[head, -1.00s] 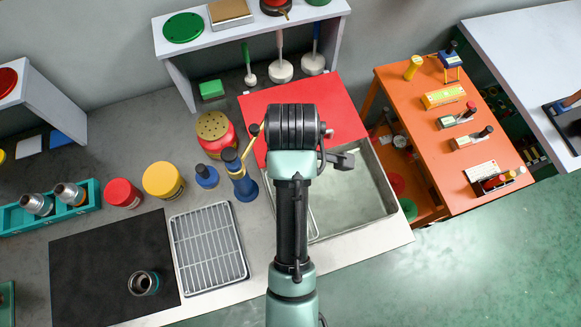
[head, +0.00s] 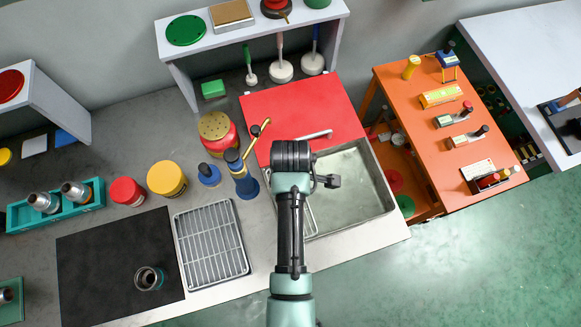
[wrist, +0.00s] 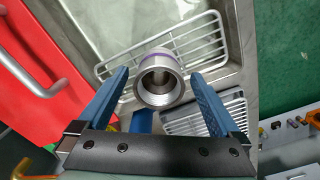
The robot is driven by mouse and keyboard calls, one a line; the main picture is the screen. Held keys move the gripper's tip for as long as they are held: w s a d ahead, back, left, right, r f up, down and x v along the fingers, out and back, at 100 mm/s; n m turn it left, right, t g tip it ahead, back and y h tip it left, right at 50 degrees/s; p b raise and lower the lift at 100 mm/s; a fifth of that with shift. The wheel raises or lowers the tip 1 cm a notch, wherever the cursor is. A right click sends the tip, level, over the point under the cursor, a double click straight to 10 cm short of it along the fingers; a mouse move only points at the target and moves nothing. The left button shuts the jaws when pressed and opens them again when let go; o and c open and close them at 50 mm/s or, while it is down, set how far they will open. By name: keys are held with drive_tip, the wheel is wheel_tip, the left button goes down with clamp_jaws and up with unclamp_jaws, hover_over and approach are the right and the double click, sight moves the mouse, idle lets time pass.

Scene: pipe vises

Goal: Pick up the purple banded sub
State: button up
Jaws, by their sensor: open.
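The purple banded sub (wrist: 158,61) shows in the wrist view as a round, grey metal threaded fitting with a purple band round its far part. Its open, threaded end faces my camera. My gripper (wrist: 158,76) is open, with one blue finger on each side of the sub in the picture. I see gaps between the sub and both fingers, and I cannot tell how far the fingertips are from it in depth. A wire rack (wrist: 205,42) shows behind the sub. In the head view my arm hides the sub and the fingers.
The steel sink (head: 362,200) lies around and right of my arm. A red board (head: 300,108) with a handle lies behind it. A blue tap (head: 243,180) with a brass lever stands close on the left. A grey draining rack (head: 210,240) lies further left. Green floor is clear at right.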

drive_tip(key=shift+f, duration=1.35)
clamp_jaws()
